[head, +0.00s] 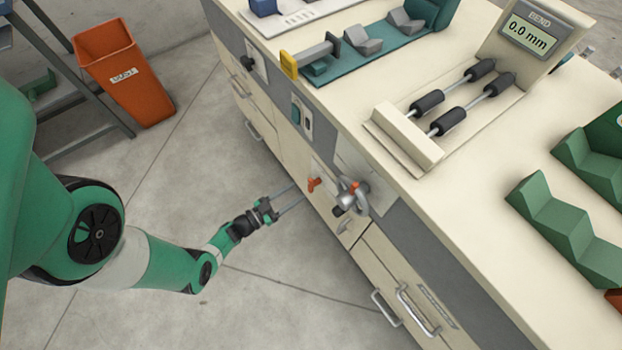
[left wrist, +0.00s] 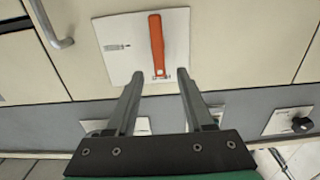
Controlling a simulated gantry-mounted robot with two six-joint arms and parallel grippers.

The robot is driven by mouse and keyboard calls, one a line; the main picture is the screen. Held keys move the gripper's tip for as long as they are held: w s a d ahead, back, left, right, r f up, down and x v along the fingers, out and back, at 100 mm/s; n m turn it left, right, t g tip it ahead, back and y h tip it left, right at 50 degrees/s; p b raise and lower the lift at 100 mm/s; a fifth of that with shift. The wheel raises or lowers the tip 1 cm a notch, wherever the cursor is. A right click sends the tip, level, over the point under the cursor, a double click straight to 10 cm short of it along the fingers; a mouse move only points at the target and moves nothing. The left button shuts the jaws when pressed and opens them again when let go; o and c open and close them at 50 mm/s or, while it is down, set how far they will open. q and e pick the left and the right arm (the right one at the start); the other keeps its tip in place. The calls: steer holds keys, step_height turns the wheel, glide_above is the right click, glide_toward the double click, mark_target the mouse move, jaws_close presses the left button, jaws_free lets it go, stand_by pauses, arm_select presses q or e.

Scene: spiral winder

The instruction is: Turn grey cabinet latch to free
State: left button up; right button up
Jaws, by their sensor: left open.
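An orange lever (head: 315,184) sits on the front of the cream and grey cabinet (head: 288,150). In the left wrist view the orange lever (left wrist: 156,45) lies nearly upright on a white plate (left wrist: 120,50) with small markings too blurred to read. No grey lever shows on this plate. My left gripper (head: 298,195) is open and empty in front of the cabinet, pointing at the lever. In the left wrist view its fingertips (left wrist: 160,75) stand apart on either side of the lever's marked end, with no visible contact.
A grey crank with a round hub (head: 350,196) sticks out just right of the lever. Bar handles (head: 385,308) project from the lower cabinet doors. An orange bin (head: 125,75) stands by a rack at the upper left. The floor left of the cabinet is clear.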

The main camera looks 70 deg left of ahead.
mark_target(309, 184)
arm_select(q)
steer(key=b+x, duration=0.1)
steer(key=x, duration=0.6)
steer(key=shift+b, duration=0.3)
jaws_close()
